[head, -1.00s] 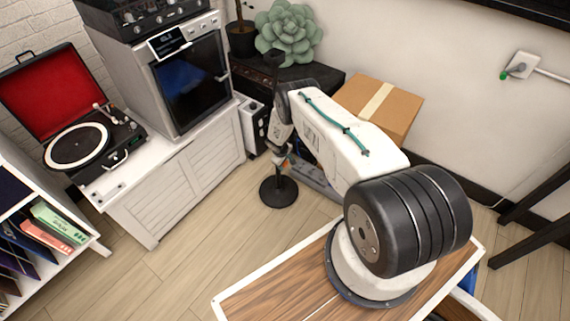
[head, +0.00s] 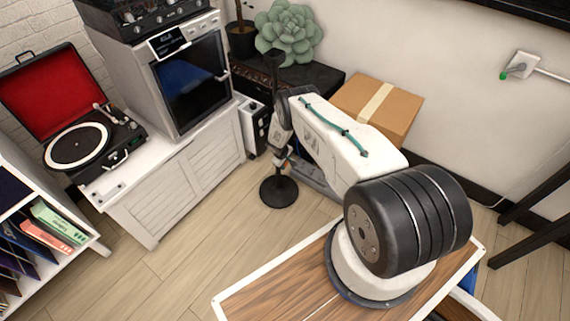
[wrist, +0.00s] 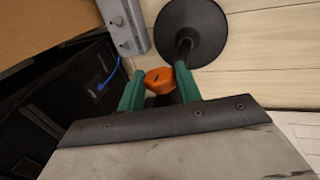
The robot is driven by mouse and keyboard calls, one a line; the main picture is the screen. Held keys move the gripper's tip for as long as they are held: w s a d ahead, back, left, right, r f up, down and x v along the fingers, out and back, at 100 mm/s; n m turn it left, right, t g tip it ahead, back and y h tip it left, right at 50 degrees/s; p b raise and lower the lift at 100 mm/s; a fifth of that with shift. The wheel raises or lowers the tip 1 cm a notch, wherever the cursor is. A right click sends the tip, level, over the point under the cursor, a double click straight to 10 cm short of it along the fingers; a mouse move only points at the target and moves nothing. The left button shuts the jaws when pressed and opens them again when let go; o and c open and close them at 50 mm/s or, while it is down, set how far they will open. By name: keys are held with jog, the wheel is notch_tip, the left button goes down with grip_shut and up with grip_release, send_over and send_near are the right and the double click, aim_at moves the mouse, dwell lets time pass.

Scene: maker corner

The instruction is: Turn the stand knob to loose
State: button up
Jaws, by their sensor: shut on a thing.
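The stand is a dark pole on a round black base (head: 279,191), standing on the floor in front of the white cabinet. The base also shows at the top of the wrist view (wrist: 190,30). The orange stand knob (wrist: 160,79) has a small dark mark on its face. My gripper (wrist: 160,86) has its two green fingers on either side of the knob and is shut on it. In the head view, my gripper (head: 283,162) is small beside the pole, and the knob is mostly hidden. I cannot read the knob's setting.
A cardboard box (head: 377,108) and a dark chest (head: 310,78) with a succulent stand behind my arm. A grey device with knobs (wrist: 123,24) and a blue cable lie close to the stand. Open wooden floor (head: 195,225) lies to the left.

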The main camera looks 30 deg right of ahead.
jog(key=shift+a+h, duration=0.1)
jog(key=shift+h, duration=0.2)
jog(key=shift+s+a+f+t+h, duration=0.15)
jog(key=shift+t+h, duration=0.3)
jog(key=shift+h, duration=0.6)
jog(key=shift+a+f+t+h, duration=0.15)
jog(key=shift+t+h, duration=0.3)
jog(key=shift+h, duration=0.6)
jog(key=shift+a+t+h, duration=0.15)
jog(key=shift+t+h, duration=0.55)
jog(key=shift+h, duration=1)
jog(key=o, duration=1)
jog(key=v, duration=0.7)
jog(key=shift+a, duration=0.35)
jog(key=shift+s, duration=0.15)
